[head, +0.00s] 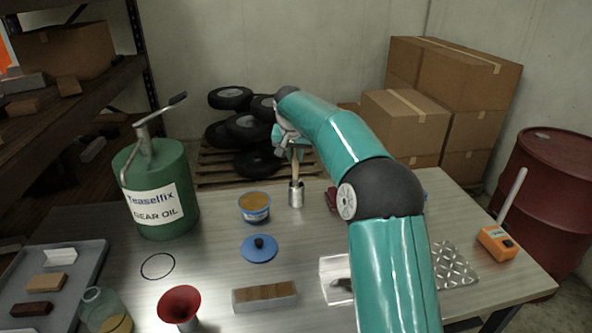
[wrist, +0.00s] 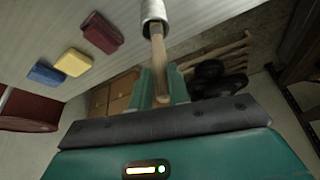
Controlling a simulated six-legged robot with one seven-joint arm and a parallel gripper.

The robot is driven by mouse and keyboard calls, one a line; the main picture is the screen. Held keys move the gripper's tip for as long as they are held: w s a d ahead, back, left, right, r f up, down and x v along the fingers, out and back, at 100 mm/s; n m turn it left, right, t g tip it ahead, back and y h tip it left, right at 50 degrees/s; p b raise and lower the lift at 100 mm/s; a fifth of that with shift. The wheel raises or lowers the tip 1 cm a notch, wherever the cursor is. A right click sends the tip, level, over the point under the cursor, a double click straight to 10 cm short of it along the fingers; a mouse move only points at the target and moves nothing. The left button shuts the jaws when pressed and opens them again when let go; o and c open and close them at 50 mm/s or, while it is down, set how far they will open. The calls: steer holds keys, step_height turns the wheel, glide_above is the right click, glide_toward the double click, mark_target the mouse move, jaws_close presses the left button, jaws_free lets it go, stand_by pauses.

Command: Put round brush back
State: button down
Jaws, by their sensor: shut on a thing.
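My gripper (head: 294,150) is shut on the wooden handle of the round brush (head: 295,172) above the table. In the wrist view the pale handle (wrist: 158,58) runs between the two teal fingers (wrist: 163,90). A small metal cup (head: 296,196) appears to stand on the table directly below my gripper. The lower end of the handle meets the cup's mouth, and the brush head is hidden. The metal cylinder also shows at the top of the wrist view (wrist: 153,12). The brush is close to upright.
A blue tin (head: 254,214) with brown contents is left of the cup, its blue lid (head: 259,248) in front. A green gear oil can (head: 155,190), red funnel (head: 180,307), wood-topped block (head: 264,297) and grey tray (head: 85,262) occupy the left and front. Cardboard boxes (head: 405,120) stand behind.

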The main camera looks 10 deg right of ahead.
mark_target(296, 170)
steer(key=shift+w+d+f, duration=0.1)
steer(key=shift+d+f, duration=0.05)
steer(key=shift+f, duration=1.95)
steer(key=shift+f, duration=0.15)
steer(key=c, duration=1.3)
jaws_free()
steer(key=v, duration=1.2)
steer(key=shift+r, duration=0.3)
